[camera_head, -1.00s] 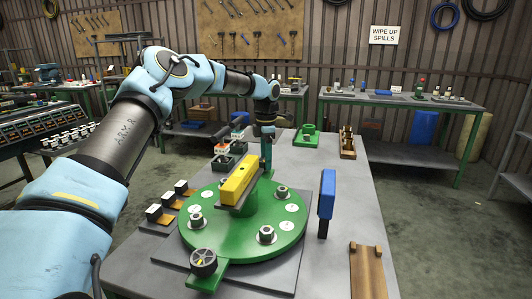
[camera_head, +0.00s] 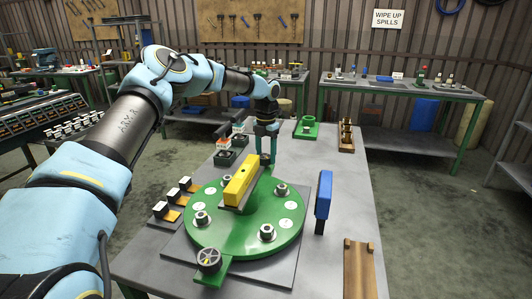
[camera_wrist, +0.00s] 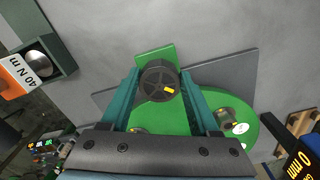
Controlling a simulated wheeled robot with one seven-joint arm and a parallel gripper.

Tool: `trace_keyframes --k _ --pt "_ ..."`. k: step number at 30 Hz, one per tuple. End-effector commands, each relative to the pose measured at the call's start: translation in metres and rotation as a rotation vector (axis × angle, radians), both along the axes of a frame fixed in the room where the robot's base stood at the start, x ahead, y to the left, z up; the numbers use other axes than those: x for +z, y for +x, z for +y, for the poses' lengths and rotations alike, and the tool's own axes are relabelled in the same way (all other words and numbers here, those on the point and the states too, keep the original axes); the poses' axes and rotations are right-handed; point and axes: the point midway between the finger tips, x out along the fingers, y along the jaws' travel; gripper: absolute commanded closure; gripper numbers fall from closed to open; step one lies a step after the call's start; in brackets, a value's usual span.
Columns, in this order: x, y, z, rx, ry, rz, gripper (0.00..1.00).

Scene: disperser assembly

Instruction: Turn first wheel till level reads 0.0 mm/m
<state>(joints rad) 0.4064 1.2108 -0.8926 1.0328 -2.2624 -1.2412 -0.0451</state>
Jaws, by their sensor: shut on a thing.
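A green round base (camera_head: 235,238) lies on a grey plate on the table, with a yellow level (camera_head: 241,180) across its raised middle. One black handwheel (camera_head: 208,260) sits on the near tab. Another handwheel (camera_wrist: 160,82), with a yellow mark, sits on a green tab in the wrist view. My gripper (camera_wrist: 160,78) is shut on this wheel, one teal finger on each side. In the head view my gripper (camera_head: 266,158) points down at the far side of the base. A black display with yellow digits (camera_wrist: 300,142) is cut off at the right edge; its full reading cannot be read.
A blue upright device (camera_head: 324,194) stands right of the base. Several black-and-white blocks (camera_head: 172,198) stand to its left. A 40 N m box (camera_wrist: 30,70) is left of my gripper. A wooden holder (camera_head: 359,275) lies near the front right.

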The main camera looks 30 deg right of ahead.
Motion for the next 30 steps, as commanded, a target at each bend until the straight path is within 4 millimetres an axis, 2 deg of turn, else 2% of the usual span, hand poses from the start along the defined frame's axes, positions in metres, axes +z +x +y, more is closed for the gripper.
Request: trace_keyframes --k 14,15,22,30 --pt "0.0005 0.0003 -0.0003 0.013 -0.001 0.000 0.94" --pt "0.0005 0.0002 -0.0004 0.013 -0.001 0.000 0.35" --pt "0.0003 0.0002 -0.0001 0.013 -0.001 0.000 0.09" --pt "0.0010 0.0002 -0.0001 0.013 -0.001 0.000 0.08"
